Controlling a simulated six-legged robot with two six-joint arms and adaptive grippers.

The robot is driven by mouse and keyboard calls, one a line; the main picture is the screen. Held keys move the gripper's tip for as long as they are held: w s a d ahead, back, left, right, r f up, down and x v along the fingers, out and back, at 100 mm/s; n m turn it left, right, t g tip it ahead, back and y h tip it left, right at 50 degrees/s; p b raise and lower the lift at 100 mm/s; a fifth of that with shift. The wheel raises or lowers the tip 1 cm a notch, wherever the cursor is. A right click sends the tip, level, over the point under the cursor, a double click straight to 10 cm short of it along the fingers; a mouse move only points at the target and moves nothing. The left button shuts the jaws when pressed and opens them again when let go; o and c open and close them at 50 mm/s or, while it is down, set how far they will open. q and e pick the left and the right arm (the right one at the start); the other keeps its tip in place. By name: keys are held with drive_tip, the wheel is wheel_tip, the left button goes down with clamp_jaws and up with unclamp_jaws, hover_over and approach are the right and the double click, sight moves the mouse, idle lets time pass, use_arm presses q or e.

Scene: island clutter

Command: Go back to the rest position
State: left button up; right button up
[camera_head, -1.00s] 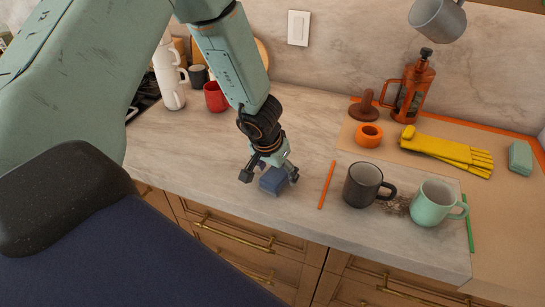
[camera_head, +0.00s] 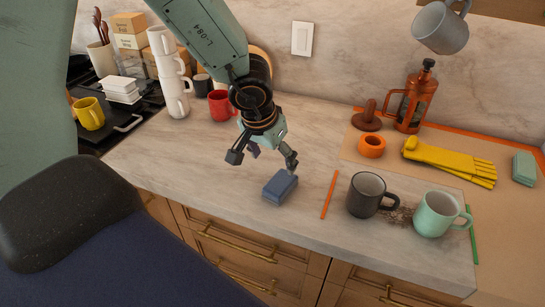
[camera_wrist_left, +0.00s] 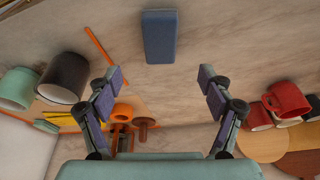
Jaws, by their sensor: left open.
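My left gripper (camera_head: 264,160) is open and empty above the counter. It is apart from a blue block (camera_head: 280,187) that lies on the marble counter (camera_head: 225,160) near its front edge. In the left wrist view my gripper (camera_wrist_left: 160,95) has its fingers spread wide. There the blue block (camera_wrist_left: 160,37) shows at the top middle, beyond the fingertips. My right gripper is not in view.
Right of the block are an orange stick (camera_head: 330,195), a dark mug (camera_head: 366,197) and a mint mug (camera_head: 435,215). A red mug (camera_head: 220,106) and stacked white mugs (camera_head: 176,95) stand at the back left.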

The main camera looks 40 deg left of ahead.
sight(280, 182)
use_arm(q)
drive_tip(key=shift+f, duration=0.1)
idle(0.3)
drive_tip(key=x, duration=1.2)
drive_tip(key=shift+w, duration=0.1)
drive_tip(key=shift+r, duration=0.25)
